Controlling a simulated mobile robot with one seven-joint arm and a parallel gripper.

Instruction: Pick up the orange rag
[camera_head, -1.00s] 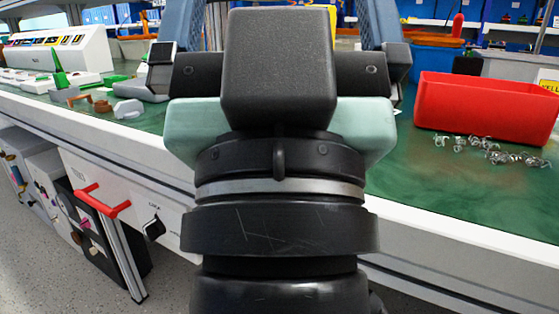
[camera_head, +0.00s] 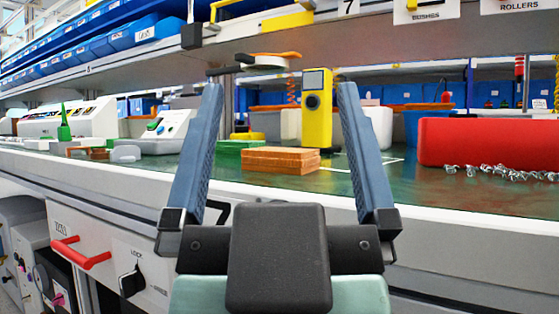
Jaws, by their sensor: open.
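The orange rag (camera_head: 281,161) looks like a flat folded block on the green bench top, near the middle of the view. My gripper (camera_head: 280,88) is open and empty, its two blue fingers spread wide and pointing up and away in the picture. The rag shows between the fingers, farther off, with no contact visible. Its underside is hidden.
A yellow device (camera_head: 317,108) stands right behind the rag, with a green block (camera_head: 238,153) to its left. A red bin (camera_head: 488,143) and loose metal pieces (camera_head: 500,172) are on the right. The white bench edge (camera_head: 470,221) lies in front, a shelf (camera_head: 420,45) above.

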